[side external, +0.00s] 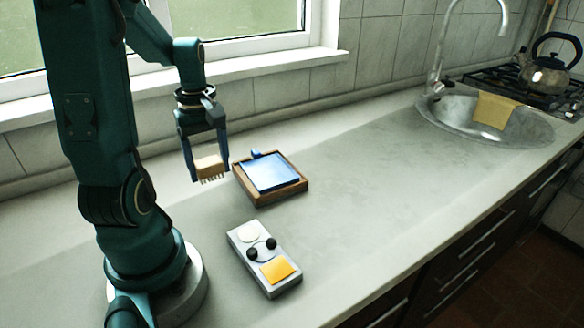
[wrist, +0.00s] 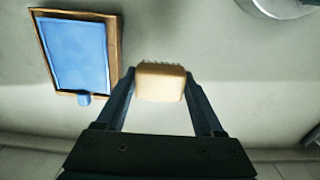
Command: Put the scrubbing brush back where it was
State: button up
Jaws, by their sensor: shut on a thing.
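The scrubbing brush (side external: 208,164) is a small pale wooden block with short bristles. My gripper (side external: 210,177) is shut on it, one blue finger on each side. The brush hangs above the counter with its bristles downward, left of a wooden tray (side external: 284,198) with a blue sheet or lid (side external: 271,172). In the wrist view the brush (wrist: 160,84) sits between the fingertips of my gripper (wrist: 159,76), bristles toward the top. The tray frame (wrist: 117,50) is to its left there, apart from it. No mark for the brush's former place is visible.
A grey box (side external: 281,287) with black knobs and a yellow square lies in front of the tray. The counter (side external: 360,165) is clear to the right, up to the sink (side external: 530,128) with its yellow cloth (side external: 494,110). A kettle (side external: 551,75) stands on the stove behind.

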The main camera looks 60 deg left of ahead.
aim_at(217, 204)
jog(key=shift+f, duration=3.5)
jog(key=shift+f, duration=0.15)
jog(key=o, duration=1.4)
jog(key=shift+o, duration=0.2)
